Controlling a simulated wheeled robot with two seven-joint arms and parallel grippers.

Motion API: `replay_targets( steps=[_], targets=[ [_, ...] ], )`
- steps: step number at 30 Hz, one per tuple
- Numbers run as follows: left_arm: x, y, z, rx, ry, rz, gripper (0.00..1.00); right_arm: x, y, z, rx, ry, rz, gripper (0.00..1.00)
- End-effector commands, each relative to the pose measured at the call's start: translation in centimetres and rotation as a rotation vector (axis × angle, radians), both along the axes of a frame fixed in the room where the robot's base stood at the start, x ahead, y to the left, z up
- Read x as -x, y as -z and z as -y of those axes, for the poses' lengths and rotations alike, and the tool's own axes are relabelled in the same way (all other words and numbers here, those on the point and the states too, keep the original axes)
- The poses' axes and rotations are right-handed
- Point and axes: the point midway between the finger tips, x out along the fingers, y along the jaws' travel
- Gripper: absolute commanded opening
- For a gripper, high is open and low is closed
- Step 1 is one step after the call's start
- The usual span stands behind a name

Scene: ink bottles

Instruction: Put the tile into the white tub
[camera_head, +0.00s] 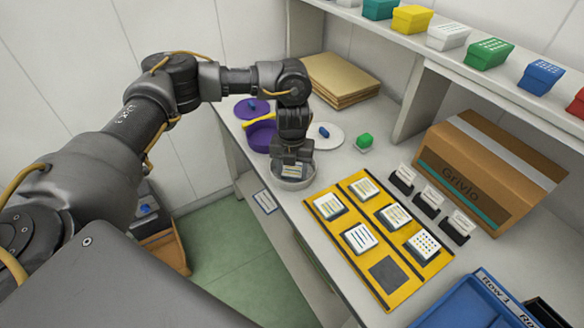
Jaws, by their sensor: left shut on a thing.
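My left gripper (291,164) points straight down at the near-left edge of the bench. It is shut on a tile (289,172), a small pale piece with dark marks that shows between and below the fingers. The round white tub (296,185) is directly under the gripper, and the gripper and tile hide much of its opening. I cannot tell whether the tile is inside the rim or just above it. My right gripper is not in view.
A yellow board (373,242) holds several marked tiles and one bare dark square (388,276). A cardboard box (470,165), card holders (428,200) and blue tray (455,312) are right.

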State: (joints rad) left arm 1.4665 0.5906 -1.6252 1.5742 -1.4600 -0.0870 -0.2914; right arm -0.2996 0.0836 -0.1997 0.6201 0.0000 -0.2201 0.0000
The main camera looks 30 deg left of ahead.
Motion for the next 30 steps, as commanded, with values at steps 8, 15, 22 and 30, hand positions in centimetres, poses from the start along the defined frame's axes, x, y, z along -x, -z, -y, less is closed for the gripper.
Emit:
replay_targets(
  steps=[8,15,22,30],
  targets=[
    [0.0,0.3,0.0,0.0,0.0,0.0,0.62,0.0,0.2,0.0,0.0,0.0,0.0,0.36],
    [0.0,0.3,0.0,0.0,0.0,0.0,0.76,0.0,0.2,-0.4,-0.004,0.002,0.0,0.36],
    [0.0,-0.3,0.0,0.001,0.0,0.001,0.76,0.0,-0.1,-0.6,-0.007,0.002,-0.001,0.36],
    [-0.1,-5.2,0.0,-0.001,0.001,0.007,0.76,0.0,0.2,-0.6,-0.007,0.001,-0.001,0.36]
  ],
)
